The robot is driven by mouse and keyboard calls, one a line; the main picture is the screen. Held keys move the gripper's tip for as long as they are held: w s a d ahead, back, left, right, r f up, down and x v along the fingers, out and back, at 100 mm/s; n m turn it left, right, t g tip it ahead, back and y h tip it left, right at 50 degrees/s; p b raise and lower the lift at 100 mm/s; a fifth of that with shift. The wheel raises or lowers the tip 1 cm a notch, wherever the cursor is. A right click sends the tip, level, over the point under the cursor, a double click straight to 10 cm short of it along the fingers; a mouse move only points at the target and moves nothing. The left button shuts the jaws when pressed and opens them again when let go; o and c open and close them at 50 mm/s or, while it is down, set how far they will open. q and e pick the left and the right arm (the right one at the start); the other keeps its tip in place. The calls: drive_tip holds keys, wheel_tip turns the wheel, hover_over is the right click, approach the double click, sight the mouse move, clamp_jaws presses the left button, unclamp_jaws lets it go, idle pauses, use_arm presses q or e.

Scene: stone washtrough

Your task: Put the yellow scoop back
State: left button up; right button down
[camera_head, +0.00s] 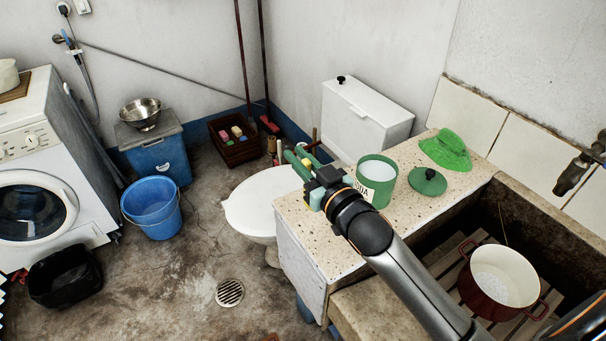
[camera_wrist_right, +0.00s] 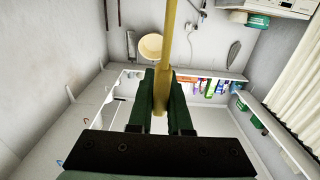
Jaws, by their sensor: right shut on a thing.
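My right gripper (camera_head: 299,163) is above the left end of the speckled counter, beside the white toilet bowl. In the right wrist view, the same gripper (camera_wrist_right: 160,108) is shut on a yellow handle (camera_wrist_right: 166,50), which I take to be the yellow scoop's. The handle stands between the fingers and runs out of the top of that view. I cannot make out the scoop's bowl; in the head view the scoop is not clearly visible. My left gripper is not in view.
An open green canister (camera_head: 377,180) stands on the counter (camera_head: 330,245), right of my right gripper. Its green lid (camera_head: 428,181) and a green cloth-like thing (camera_head: 446,150) lie farther right. A red pot (camera_head: 497,281) sits in the trough. A blue bucket (camera_head: 152,207) stands on the floor.

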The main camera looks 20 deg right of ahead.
drive_tip(key=w+d+f+b, duration=0.1)
drive_tip(key=w+d+f, duration=0.2)
drive_tip(key=f, duration=0.6)
drive_tip(key=shift+w+f, duration=0.25)
drive_tip(key=shift+w, duration=0.9)
drive_tip(key=shift+f+b, duration=0.2)
drive_tip(key=shift+b, duration=0.1)
drive_tip(key=c, duration=0.8)
unclamp_jaws()
drive_tip(key=shift+c, duration=0.2)
